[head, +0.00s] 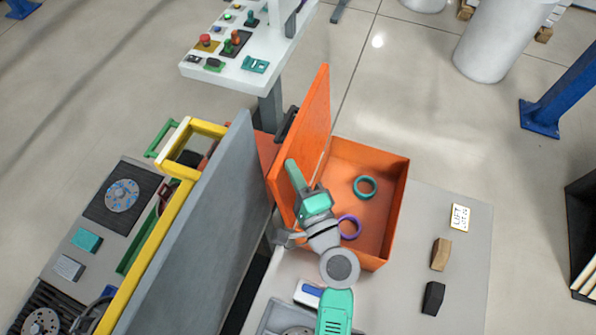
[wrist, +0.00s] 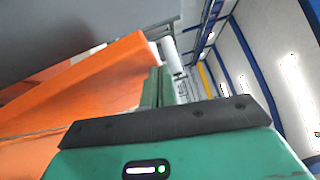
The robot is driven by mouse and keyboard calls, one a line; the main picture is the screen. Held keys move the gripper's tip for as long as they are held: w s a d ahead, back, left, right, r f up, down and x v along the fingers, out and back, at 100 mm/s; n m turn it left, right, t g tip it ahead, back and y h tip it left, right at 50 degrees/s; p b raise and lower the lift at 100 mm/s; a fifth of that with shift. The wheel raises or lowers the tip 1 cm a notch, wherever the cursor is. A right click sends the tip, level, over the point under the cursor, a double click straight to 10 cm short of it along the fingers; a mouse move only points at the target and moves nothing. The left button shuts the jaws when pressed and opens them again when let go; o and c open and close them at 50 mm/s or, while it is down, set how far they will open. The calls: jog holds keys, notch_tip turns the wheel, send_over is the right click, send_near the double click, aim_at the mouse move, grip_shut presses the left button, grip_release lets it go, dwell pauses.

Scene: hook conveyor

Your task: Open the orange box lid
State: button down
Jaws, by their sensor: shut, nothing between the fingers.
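The orange box (head: 362,195) stands on the grey table, its inside showing from above. Its orange lid (head: 314,125) stands up steeply, close to upright, along the box's left side. A teal ring (head: 365,187) and a purple ring (head: 349,228) lie inside. My gripper (head: 291,166) is shut and empty, its green fingers beside the lid over the left part of the box. I cannot tell whether they touch it. In the wrist view the green fingers (wrist: 158,88) are together, with the orange lid (wrist: 85,85) filling the left.
A grey upright panel (head: 205,230) stands left of the lid. A small label sign (head: 459,217), a tan block (head: 441,254) and a black block (head: 433,297) sit on the table at right. A white control stand (head: 245,55) is behind the box.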

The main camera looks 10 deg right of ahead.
jog(key=s+d+r+b, duration=0.1)
jog(key=s+d+b, duration=0.1)
jog(key=s+d, duration=0.4)
jog(key=s, duration=0.5)
jog(key=shift+s+d+r+b, duration=0.15)
jog(key=shift+s+b, duration=0.1)
jog(key=shift+b, duration=0.15)
